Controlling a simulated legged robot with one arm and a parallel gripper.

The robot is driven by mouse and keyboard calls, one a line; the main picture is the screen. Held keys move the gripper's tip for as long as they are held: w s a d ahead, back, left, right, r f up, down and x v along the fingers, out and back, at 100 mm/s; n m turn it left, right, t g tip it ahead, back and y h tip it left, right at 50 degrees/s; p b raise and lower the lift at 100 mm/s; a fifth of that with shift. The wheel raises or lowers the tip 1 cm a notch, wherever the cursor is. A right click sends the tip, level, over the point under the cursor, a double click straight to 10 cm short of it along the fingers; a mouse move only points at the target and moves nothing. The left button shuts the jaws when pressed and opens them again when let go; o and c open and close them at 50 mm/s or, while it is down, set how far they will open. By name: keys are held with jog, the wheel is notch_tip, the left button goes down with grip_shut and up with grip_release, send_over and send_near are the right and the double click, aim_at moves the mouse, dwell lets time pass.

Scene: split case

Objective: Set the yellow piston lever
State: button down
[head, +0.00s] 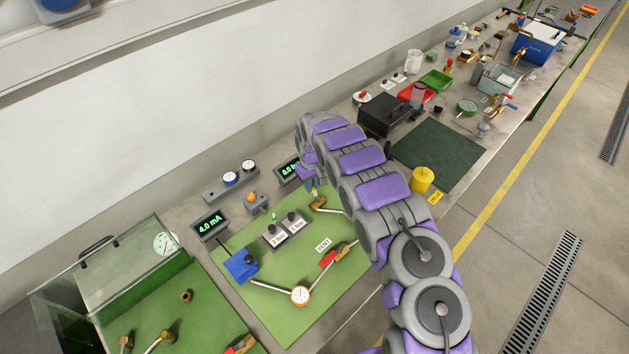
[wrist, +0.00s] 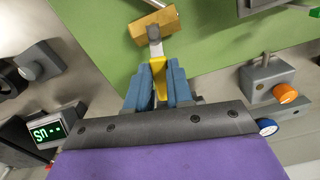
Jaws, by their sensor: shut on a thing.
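In the wrist view the yellow lever (wrist: 158,66) sticks out from a grey stem below a brass valve block (wrist: 151,27). My gripper (wrist: 158,75) has its two blue fingers closed on either side of the lever. The brass block also shows in the head view (head: 320,204), at the back of the green mat (head: 335,285). In the head view my purple and grey arm hides most of my gripper and the lever.
Other parts on the mat are a blue box (head: 241,266), a round dial (head: 300,296) and a red-handled valve (head: 328,259). Displays (head: 209,225) and an orange knob (wrist: 285,92) stand behind the mat. A glass-sided case (head: 110,285) is at left, a yellow pot (head: 422,179) at right.

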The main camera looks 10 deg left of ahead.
jog(key=shift+s+a+r+n+p, duration=0.1)
jog(key=shift+a+n+p, duration=0.1)
jog(key=shift+n, duration=0.35)
jog(key=shift+a+r+n+p, duration=0.1)
jog(key=shift+n+p, duration=0.1)
jog(key=shift+n, duration=0.35)
jog(key=shift+f, duration=0.1)
jog(key=c, duration=1)
grip_release()
jog(key=shift+s+a+f, duration=0.1)
notch_tip(320, 180, up, 17)
